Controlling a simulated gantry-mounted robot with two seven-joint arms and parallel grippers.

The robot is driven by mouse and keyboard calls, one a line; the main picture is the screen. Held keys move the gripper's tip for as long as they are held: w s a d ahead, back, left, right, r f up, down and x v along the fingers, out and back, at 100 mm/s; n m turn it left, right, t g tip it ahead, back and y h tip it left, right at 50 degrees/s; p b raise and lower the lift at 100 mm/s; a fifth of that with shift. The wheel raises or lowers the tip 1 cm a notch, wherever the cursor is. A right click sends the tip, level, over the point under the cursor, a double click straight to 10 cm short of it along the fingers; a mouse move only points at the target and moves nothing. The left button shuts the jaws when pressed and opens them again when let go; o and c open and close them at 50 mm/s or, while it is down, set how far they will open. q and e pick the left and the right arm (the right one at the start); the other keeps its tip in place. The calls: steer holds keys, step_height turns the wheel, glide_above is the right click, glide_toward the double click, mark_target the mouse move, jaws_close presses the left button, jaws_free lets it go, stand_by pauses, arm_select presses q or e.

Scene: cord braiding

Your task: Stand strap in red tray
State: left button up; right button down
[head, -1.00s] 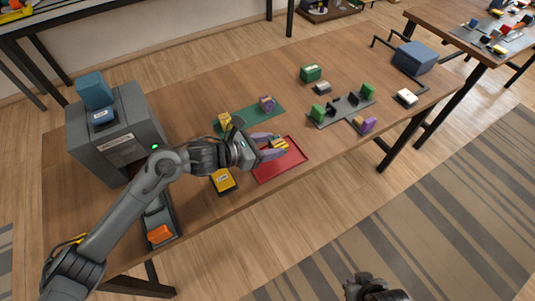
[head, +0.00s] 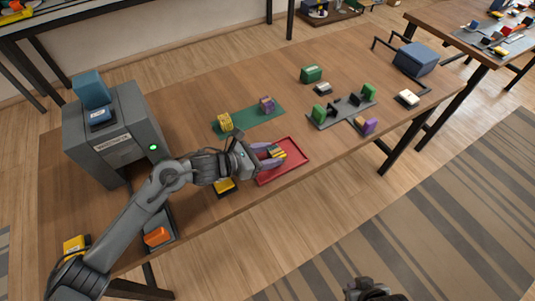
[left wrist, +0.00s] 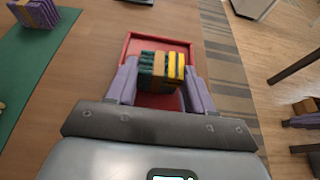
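The strap (left wrist: 160,70) is a short banded piece in dark green, orange-brown and yellow. In the left wrist view it sits between the two purple fingers of my left gripper (left wrist: 161,88), which appear closed against its sides. In the head view the strap (head: 277,152) is at the tips of my left gripper (head: 268,154), over the red tray (head: 294,160). The tray's far rim shows beyond the strap in the left wrist view (left wrist: 160,37). I cannot tell whether the strap touches the tray floor. My right gripper (head: 372,291) shows only partly at the bottom edge; its fingers are unclear.
A green mat (head: 248,119) with yellow and purple pieces lies behind the tray. A yellow piece (head: 224,187) lies near the front edge under my left arm. A grey machine (head: 115,135) stands left. A dark fixture (head: 343,110) with green and purple pieces stands right.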

arm_select(q)
steer(key=o, duration=0.4)
steer(key=shift+o, duration=0.2)
steer(key=shift+r, duration=0.1)
steer(key=shift+r+p, duration=0.2)
steer(key=shift+p, duration=0.25)
steer(key=p+v, duration=0.1)
steer(key=v, duration=0.9)
steer(key=shift+s+a, duration=0.2)
steer(key=shift+a, duration=0.05)
steer(key=shift+s+a+r+p, duration=0.25)
steer(key=shift+s+a+p, duration=0.1)
steer(key=shift+a, duration=0.2)
